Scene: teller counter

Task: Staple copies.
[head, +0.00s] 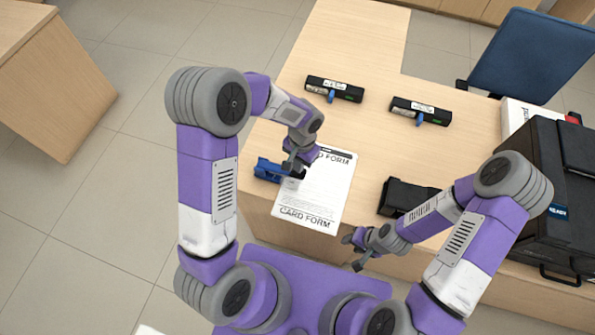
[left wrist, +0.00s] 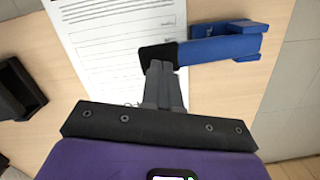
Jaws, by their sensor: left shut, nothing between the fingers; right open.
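The sheets headed CARD FORM (head: 318,196) lie on the wooden counter in the head view; they also show in the left wrist view (left wrist: 100,48). The blue stapler (head: 266,171) lies at the sheets' left edge. In the left wrist view, the stapler (left wrist: 212,49) has its black end over the paper. My left gripper (head: 291,167) is shut and empty, its fingertips (left wrist: 160,66) at the stapler's black end; whether they touch it I cannot tell. My right gripper (head: 354,252) is open and empty by the counter's front edge, apart from the sheets.
Two black labelled devices with blue parts (head: 334,89) (head: 419,111) stand farther back on the counter. A black holder (head: 400,194) sits right of the sheets. A large black machine (head: 548,195) fills the right side. A blue chair (head: 530,55) stands behind. The counter's middle is clear.

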